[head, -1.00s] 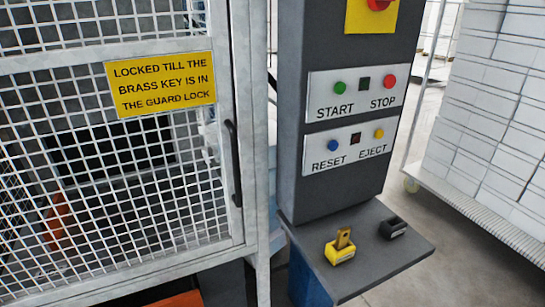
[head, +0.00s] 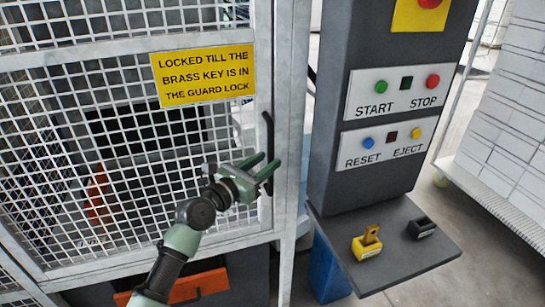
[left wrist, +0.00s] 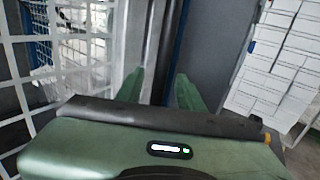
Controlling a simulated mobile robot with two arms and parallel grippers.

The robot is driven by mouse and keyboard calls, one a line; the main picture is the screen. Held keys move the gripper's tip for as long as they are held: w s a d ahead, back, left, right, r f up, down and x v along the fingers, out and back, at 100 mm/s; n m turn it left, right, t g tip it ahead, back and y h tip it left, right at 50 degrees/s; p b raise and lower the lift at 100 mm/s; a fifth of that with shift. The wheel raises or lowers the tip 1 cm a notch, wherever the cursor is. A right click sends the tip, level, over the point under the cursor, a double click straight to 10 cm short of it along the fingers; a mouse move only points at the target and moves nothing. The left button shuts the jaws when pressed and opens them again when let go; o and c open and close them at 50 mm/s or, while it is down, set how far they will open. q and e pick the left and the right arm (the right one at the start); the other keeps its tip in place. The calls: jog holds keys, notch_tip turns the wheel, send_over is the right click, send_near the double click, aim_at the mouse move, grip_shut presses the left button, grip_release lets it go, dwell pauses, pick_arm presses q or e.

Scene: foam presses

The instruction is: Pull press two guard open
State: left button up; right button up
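The press guard (head: 140,140) is a white mesh door and looks shut against its frame. Its black vertical handle (head: 268,128) is on the door's right edge. My left gripper (head: 267,166) is at the handle's lower half, fingers pointing right and away. In the left wrist view its two green fingers (left wrist: 159,90) stand apart, and I cannot tell whether the handle lies between them. A yellow sign (head: 204,76) on the guard reads "locked till the brass key is in the guard lock". A brass key (head: 371,234) stands in a yellow block (head: 366,250). My right gripper is out of view.
A dark control post (head: 375,155) with START, STOP, RESET and EJECT buttons stands right of the guard. Its shelf (head: 395,268) carries the yellow block and a black block (head: 421,229). White stacked blocks (head: 510,120) stand on a cart at the far right.

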pick_arm(q)
jog(key=shift+x, duration=1.25)
grip_shut()
dwell(0.5)
